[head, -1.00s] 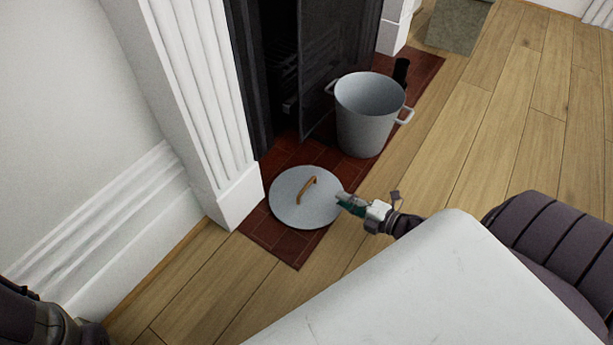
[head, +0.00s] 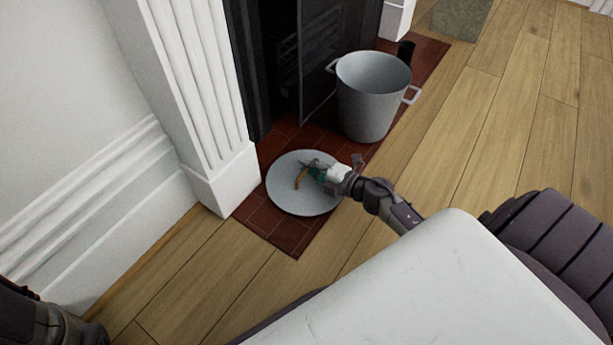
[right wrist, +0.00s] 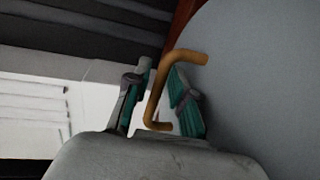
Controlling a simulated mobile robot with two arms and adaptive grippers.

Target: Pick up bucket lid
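The bucket lid (head: 290,202) is a round grey disc with an orange-brown bar handle (head: 300,181). It lies on the red tiled hearth, left of and nearer than the bucket. My right gripper (head: 314,171) is over the lid at the handle. In the right wrist view, the handle (right wrist: 156,92) stands between the two spread fingers of the right gripper (right wrist: 162,74), and the lid (right wrist: 255,80) fills the right side. The fingers look open around the handle, not closed on it. My left gripper is not in view; only part of its arm shows at the lower left.
The grey two-handled bucket (head: 368,105) stands open on the hearth (head: 272,232), in front of the dark fireplace (head: 275,65). A white fluted pillar (head: 205,110) rises close left of the lid.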

